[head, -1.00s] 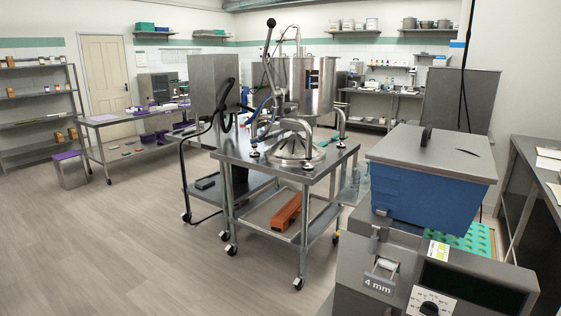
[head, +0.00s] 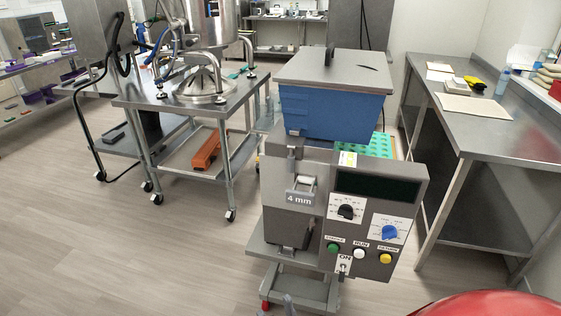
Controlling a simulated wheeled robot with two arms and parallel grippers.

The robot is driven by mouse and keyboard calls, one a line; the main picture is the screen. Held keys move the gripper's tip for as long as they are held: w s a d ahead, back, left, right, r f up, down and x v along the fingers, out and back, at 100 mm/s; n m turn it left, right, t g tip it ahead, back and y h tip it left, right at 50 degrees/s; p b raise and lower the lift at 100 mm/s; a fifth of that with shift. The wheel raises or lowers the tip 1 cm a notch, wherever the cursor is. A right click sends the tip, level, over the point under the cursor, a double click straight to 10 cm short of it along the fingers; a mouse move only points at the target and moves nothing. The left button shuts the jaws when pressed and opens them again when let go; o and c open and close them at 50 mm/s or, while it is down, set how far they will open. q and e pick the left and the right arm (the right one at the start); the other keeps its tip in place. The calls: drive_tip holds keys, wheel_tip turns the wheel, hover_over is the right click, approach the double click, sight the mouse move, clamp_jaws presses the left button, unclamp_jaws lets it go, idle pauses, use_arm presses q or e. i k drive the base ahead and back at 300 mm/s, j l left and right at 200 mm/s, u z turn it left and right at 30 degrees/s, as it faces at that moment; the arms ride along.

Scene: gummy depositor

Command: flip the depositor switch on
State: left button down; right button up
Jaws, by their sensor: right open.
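The depositor (head: 310,178) stands upright in the middle of the head view, with a blue hopper (head: 330,114) under a grey lid. Its front panel faces me. The small metal toggle switch (head: 342,269) sits low on the panel, just below the "ON" label (head: 345,257). Its lever position is too small to tell. My left gripper is out of view.
Green (head: 334,247), white (head: 359,253) and yellow (head: 386,258) buttons sit above the switch. A black knob (head: 346,211) and a blue knob (head: 389,232) are higher up. A steel table (head: 480,135) stands right, a wheeled cart (head: 190,110) left. Floor at left is clear.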

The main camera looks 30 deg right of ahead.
sight(341, 273)
drive_tip(key=i+u, duration=0.3)
drive_tip(key=i, duration=1.2)
drive_tip(key=i+j+z, duration=0.1)
drive_tip(key=i+z, duration=0.3)
drive_tip(key=i+j+z, duration=0.3)
drive_tip(key=i+z, duration=0.15)
drive_tip(key=i+j+z, duration=0.4)
drive_tip(key=i+z, duration=0.15)
drive_tip(key=z, duration=2.85)
drive_tip(key=u, duration=0.45)
drive_tip(key=l+u, duration=0.35)
drive_tip(key=i+l+u, duration=0.1)
drive_tip(key=l+u, duration=0.5)
drive_tip(key=u, duration=0.15)
drive_tip(key=l+u, duration=0.1)
drive_tip(key=l, duration=0.6)
drive_tip(key=k+l+u, duration=0.1)
drive_tip(key=l, duration=0.55)
